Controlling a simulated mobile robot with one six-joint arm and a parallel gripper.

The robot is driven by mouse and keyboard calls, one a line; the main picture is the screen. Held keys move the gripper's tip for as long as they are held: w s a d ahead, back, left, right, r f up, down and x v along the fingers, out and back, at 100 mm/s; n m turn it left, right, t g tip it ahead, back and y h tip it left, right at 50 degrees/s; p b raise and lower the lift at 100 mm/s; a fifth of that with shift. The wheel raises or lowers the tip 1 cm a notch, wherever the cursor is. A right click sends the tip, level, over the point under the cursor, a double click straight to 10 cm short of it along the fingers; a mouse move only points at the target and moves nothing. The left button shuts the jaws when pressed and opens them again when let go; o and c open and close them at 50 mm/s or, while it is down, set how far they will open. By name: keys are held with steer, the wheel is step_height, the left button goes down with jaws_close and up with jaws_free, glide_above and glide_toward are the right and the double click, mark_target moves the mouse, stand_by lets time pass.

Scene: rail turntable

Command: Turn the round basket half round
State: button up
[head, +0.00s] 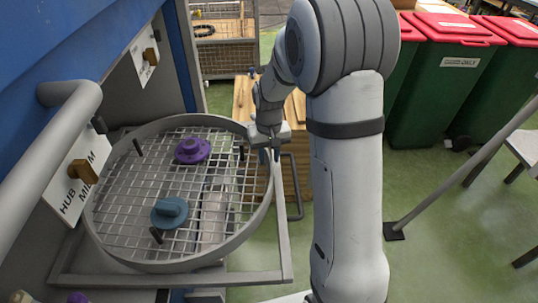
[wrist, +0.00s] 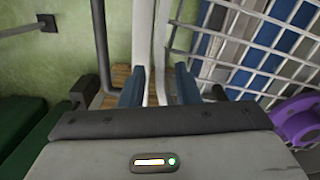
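The round basket (head: 120,258) is a shallow grey ring with a wire mesh floor, set in a square metal frame. A purple flanged part (head: 192,150) lies on the mesh toward the back, and a blue knobbed part (head: 170,211) lies nearer the front. My gripper (head: 268,150) is at the basket's right rim, pointing down. In the wrist view my gripper (wrist: 158,88) has its two blue fingers apart, one on each side of the pale rim (wrist: 161,60), with a gap showing. The purple part also shows at the wrist view's right edge (wrist: 298,122).
The square frame (head: 170,281) surrounds the basket. Short dark pegs (head: 138,147) stand up inside it. A grey pipe (head: 70,120) and a blue wall with signs (head: 75,190) are close on the left. Green bins with red lids (head: 450,80) stand at the back right. Green floor lies open at right.

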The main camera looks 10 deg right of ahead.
steer(key=shift+c, duration=0.4)
jaws_close()
